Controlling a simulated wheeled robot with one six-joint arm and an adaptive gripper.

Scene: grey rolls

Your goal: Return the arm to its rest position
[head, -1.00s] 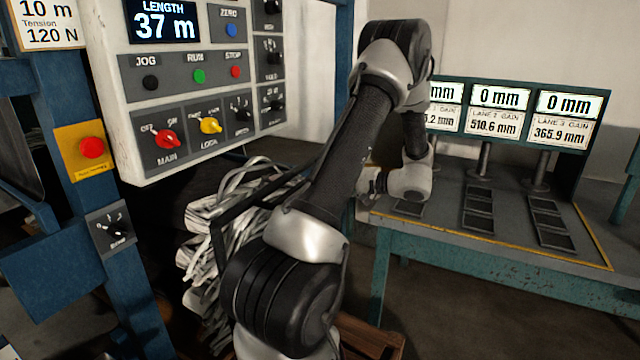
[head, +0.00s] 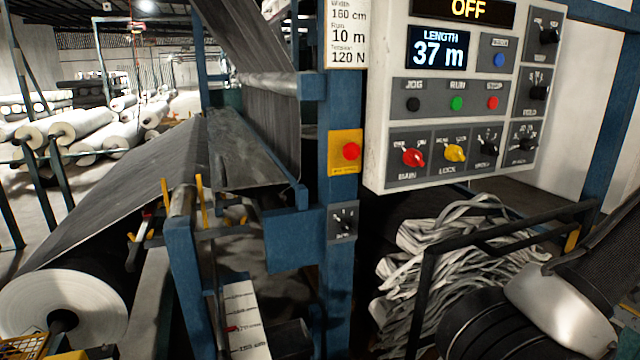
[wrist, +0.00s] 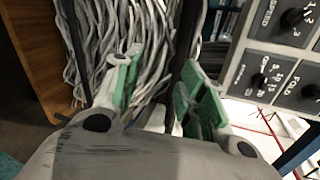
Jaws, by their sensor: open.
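My gripper (wrist: 158,95) shows in the wrist view with its green-padded fingers spread apart and nothing between them. Behind the fingers is a heap of pale strips (wrist: 130,45), with the control panel (wrist: 275,60) at the right. In the head view only part of my arm (head: 560,310) shows, at the lower right; the gripper itself is outside that view.
The control panel (head: 450,100) reads OFF and LENGTH 37 m. The strip heap (head: 450,250) lies below it behind a dark rail (head: 500,232). A blue post (head: 338,280) carries a red button (head: 351,151). A large roll (head: 60,305) is at lower left.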

